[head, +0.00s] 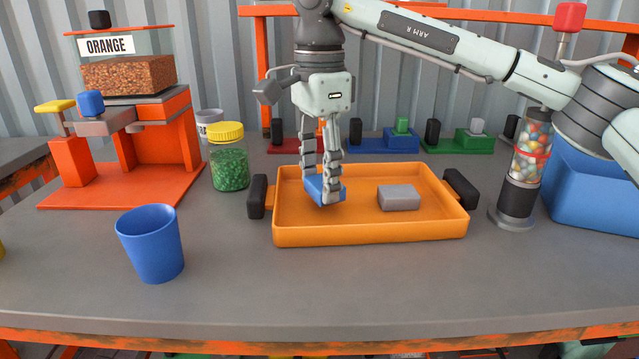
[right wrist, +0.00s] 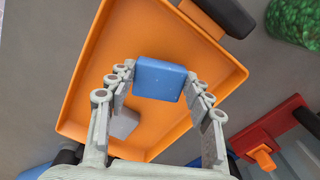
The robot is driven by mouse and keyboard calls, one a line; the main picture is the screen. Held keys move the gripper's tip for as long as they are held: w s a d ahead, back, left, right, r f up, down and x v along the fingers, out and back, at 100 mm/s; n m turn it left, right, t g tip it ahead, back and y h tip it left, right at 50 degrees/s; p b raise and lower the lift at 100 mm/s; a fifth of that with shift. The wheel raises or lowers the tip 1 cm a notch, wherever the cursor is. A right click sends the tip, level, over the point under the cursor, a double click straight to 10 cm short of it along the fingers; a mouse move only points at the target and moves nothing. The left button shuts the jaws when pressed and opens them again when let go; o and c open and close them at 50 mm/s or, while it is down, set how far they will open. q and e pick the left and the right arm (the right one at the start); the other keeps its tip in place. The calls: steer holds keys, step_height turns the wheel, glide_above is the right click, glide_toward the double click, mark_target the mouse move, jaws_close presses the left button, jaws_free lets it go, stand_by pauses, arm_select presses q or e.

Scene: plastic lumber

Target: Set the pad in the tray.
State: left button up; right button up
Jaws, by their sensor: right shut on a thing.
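The blue pad (head: 330,194) is a small block between the fingers of my right gripper (head: 321,178), inside the outline of the orange tray (head: 370,230). The right gripper points down and is shut on the pad. In the right wrist view, the blue pad (right wrist: 160,78) sits between the two fingers over the tray floor (right wrist: 95,75). I cannot tell whether it touches the floor. A grey block (head: 398,197) lies in the right half of the tray, apart from the pad. My left gripper is not in view.
A blue cup (head: 151,243) stands front left of the tray. A green-filled jar (head: 228,157) stands left behind it, and an orange dispenser (head: 128,140) farther left. A gumball tube (head: 524,170) and blue bin (head: 590,190) stand right. The front table is mostly clear.

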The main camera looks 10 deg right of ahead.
steer(key=shift+f, duration=0.9)
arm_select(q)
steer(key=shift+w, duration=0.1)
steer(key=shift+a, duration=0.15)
arm_select(e)
steer(key=shift+f, duration=0.15)
steer(key=o, duration=1.2)
steer(key=shift+c, duration=0.2)
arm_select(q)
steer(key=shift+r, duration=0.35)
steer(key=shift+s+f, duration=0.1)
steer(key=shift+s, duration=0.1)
